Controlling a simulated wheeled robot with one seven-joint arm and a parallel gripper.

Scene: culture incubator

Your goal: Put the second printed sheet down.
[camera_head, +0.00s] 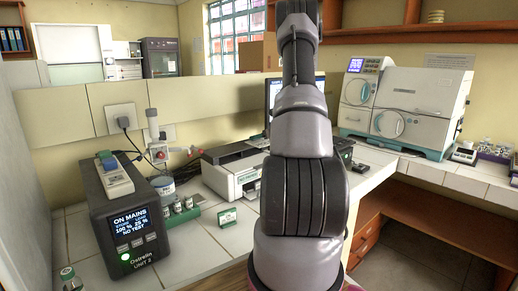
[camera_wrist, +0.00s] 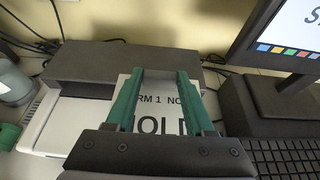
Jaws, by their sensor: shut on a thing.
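The printed sheet (camera_wrist: 158,112) is white with large black lettering, partly reading "RM 1 NO" and "HOL". It shows in the wrist view between the green fingers of my gripper (camera_wrist: 159,76), which is shut on it. The printer (camera_head: 235,172) stands on the bench left of my arm in the head view. Its dark top (camera_wrist: 95,68) and pale side (camera_wrist: 42,122) lie behind and left of the sheet in the wrist view. I cannot tell whether the sheet touches the printer. My arm hides the gripper and sheet in the head view.
A monitor (camera_wrist: 290,35) and keyboard (camera_wrist: 285,158) are close on the right in the wrist view. A white analyser (camera_head: 405,108) stands right. Some front bench tiles are clear.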

